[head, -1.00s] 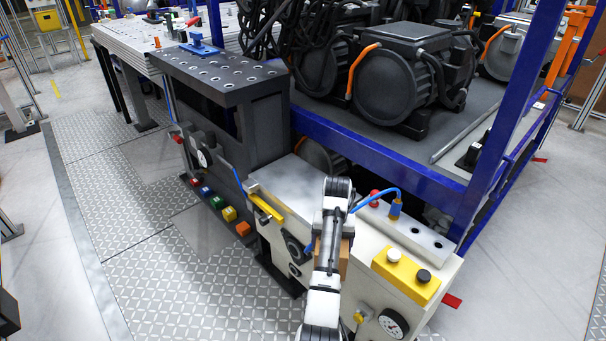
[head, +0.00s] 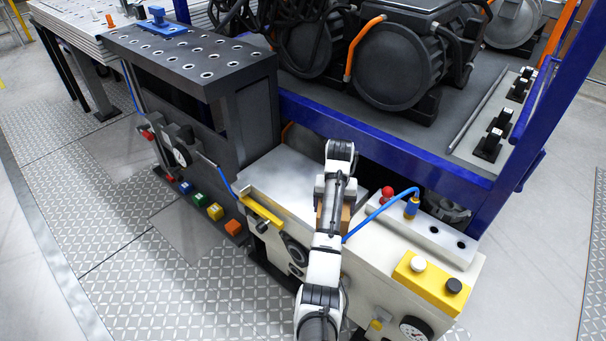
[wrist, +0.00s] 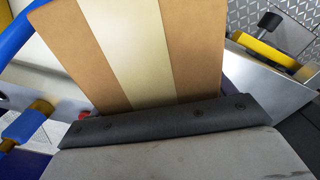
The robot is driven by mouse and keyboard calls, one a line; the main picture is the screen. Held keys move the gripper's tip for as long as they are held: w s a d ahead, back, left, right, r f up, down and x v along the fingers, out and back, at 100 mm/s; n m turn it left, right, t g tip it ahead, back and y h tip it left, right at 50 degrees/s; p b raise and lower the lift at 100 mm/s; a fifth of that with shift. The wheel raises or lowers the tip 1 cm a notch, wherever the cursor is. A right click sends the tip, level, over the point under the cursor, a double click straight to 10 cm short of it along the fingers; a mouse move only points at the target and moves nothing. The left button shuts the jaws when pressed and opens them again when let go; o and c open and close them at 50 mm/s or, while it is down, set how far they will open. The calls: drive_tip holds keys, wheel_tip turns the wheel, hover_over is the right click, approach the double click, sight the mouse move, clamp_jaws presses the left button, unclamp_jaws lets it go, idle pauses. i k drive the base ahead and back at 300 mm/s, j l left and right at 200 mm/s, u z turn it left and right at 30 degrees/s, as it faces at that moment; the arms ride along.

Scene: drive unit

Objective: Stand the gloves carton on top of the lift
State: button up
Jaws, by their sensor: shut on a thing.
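The gloves carton is a brown box (head: 346,215) with a pale stripe; its face fills the upper middle of the wrist view (wrist: 150,50). My gripper (head: 333,190) is shut on it. A dark finger pad (wrist: 160,120) lies across the carton's near edge in the wrist view. My arm hides most of the carton in the head view. The lift appears to be the cream machine with a flat metal top (head: 278,180). The carton is over or beside the right part of that top; I cannot tell whether it touches.
A blue hose (head: 380,208) arches close right of my gripper to a fitting beside a red knob (head: 388,192). A yellow button box (head: 432,284) sits front right, and a yellow bar (head: 262,218) lies at the top's left edge. A dark perforated bench (head: 190,60) stands behind left.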

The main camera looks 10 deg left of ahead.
sight(302, 182)
drive_tip(key=i+j+z, duration=0.15)
drive_tip(key=j+z, duration=0.15)
drive_tip(key=j, duration=0.55)
drive_tip(key=i+j+z, duration=0.1)
drive_tip(key=j+z, duration=0.25)
drive_tip(key=j, duration=0.5)
